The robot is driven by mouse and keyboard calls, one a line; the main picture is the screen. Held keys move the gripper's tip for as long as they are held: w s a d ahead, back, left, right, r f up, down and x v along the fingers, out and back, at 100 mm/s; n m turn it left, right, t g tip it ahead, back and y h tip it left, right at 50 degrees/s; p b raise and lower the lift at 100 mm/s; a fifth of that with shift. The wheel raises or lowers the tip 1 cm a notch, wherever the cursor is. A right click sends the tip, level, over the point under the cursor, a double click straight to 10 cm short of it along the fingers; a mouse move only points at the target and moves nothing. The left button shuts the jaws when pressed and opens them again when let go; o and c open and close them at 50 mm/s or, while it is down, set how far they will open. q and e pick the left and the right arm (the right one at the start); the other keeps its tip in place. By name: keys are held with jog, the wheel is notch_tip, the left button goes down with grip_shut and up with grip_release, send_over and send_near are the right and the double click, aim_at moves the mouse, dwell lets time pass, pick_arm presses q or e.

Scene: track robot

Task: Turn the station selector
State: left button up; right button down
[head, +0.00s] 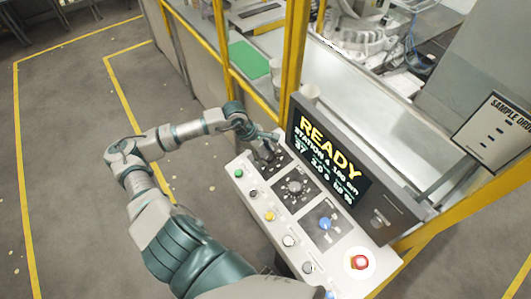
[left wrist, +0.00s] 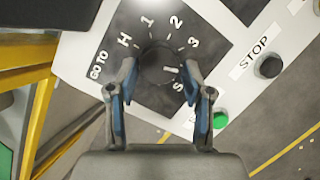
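The station selector is a dark round knob (left wrist: 157,66) on a black panel marked GO TO, H, 1, 2, 3 and S in the left wrist view. A short white mark on the knob's right side lies near the S. In the head view its black panel (head: 283,160) is at the console's far left end, and the gripper partly hides it. My left gripper (left wrist: 159,82) is open, with one finger on each side of the knob. Small gaps seem to show, but contact is hard to judge. The left gripper (head: 266,147) reaches down over the panel. My right gripper is not in view.
The console screen (head: 330,153) reads READY. A black STOP button (left wrist: 268,66) and a green button (left wrist: 220,119) sit beside the selector. Another dial (head: 295,187), a blue knob (head: 326,223) and a red button (head: 360,262) lie along the console. Yellow posts (head: 295,50) stand behind.

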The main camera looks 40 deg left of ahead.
pick_arm(q)
jog(key=shift+d+r, duration=0.1)
jog(key=shift+d, duration=0.15)
jog(key=c, duration=0.4)
jog(key=shift+d, duration=0.2)
jog(key=shift+c, duration=1)
jog(key=shift+d, duration=0.1)
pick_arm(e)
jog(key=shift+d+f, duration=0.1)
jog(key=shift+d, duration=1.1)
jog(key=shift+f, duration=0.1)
